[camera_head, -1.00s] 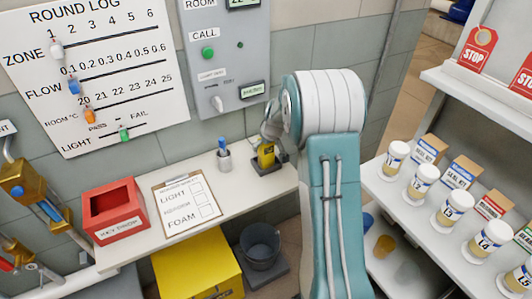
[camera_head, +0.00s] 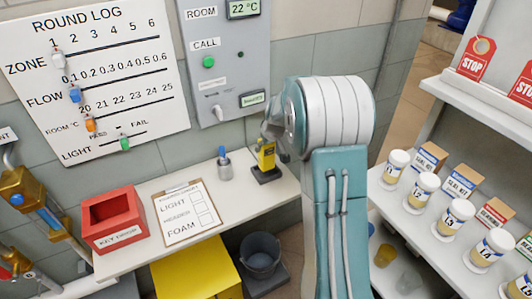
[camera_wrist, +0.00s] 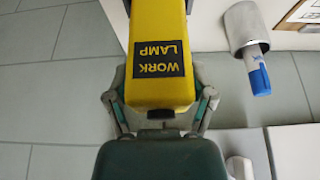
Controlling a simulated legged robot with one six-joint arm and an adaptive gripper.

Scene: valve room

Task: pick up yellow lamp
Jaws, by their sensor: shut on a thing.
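The yellow lamp (camera_head: 266,155) stands at the right end of the shelf in the head view, on or just over a dark base (camera_head: 266,174). In the wrist view the lamp (camera_wrist: 158,92) fills the middle, with a black label reading WORK LAMP. My gripper (camera_wrist: 160,112) has a finger on each side of the lamp and is shut on it. In the head view my gripper (camera_head: 272,138) is partly hidden behind my arm. I cannot tell whether the lamp is clear of its base.
A grey cup with a blue marker (camera_head: 224,164) stands left of the lamp. A clipboard (camera_head: 187,213) and a red key drop box (camera_head: 112,218) lie farther left. The wall panel (camera_head: 222,60) is behind. A rack with several jars (camera_head: 455,215) is at the right.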

